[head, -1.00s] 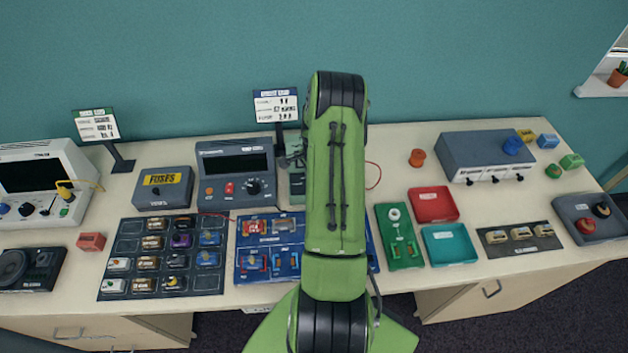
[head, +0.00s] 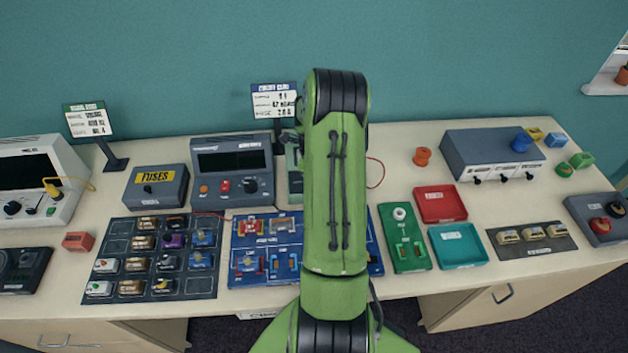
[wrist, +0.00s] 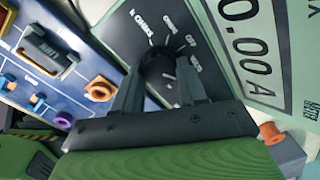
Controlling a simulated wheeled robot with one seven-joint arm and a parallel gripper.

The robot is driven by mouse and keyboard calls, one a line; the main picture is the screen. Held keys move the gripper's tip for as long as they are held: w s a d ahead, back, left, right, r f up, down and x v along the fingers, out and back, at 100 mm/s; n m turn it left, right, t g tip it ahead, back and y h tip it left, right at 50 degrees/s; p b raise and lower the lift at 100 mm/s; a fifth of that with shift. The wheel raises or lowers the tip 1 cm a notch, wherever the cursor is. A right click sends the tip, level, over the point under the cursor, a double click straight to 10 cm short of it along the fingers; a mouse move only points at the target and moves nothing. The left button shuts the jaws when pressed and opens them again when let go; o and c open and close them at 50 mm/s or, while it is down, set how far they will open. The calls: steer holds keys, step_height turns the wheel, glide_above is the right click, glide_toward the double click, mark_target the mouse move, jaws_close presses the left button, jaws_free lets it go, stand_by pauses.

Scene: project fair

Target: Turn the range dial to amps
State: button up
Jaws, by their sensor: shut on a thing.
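My gripper (wrist: 159,76) is shut on the dark round range dial (wrist: 157,58), one finger on each side of it. The dial sits on the dark face of a pale green meter (wrist: 215,18). Small white labels and tick marks ring the dial, most too blurred to read surely. The meter's display (wrist: 250,40) shows 0.00 A in large digits. The dial's pointer is not clear. In the head view the meter (head: 294,170) is mostly behind my green arm, and my gripper and the dial are hidden.
A blue circuit board (head: 240,275) lies in front of the meter; its parts show close left in the wrist view. A grey instrument with a black knob (head: 228,172) stands to the meter's left. A green board (head: 405,262) and red tray (head: 440,218) lie right of my arm.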

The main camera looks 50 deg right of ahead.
steer(key=shift+m+b, duration=0.4)
steer(key=shift+m, duration=0.7)
steer(key=o, duration=1.1)
steer(key=shift+c, duration=0.2)
steer(key=shift+r, duration=0.1)
step_height(320, 180, up, 16)
steer(key=a, duration=0.1)
steer(key=shift+f+p, duration=0.2)
steer(key=shift+p, duration=0.15)
